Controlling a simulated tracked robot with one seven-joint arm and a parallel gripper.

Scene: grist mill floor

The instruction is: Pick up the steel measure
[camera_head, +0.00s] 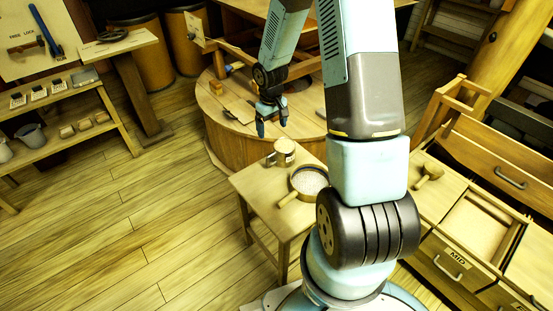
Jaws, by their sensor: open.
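A small cup-like vessel (284,149) with a side handle stands upright on the small wooden table (246,184); it looks like the measure, though its yellowish tint leaves the metal unclear. A grey pail-like vessel (31,137) on the left shelf could also be a steel measure; I cannot tell which is meant. My gripper (272,121) is open and empty, fingers pointing down. It appears above and beyond the cup-like vessel, in front of the round wooden casing, apart from the vessel.
A round sieve (309,182) with a wooden handle lies on the small table beside the vessel. The round wooden casing (231,146) stands behind. Drawers (445,262) and a mallet (429,175) are at right. A shelf (66,140) is at left; the floor between is clear.

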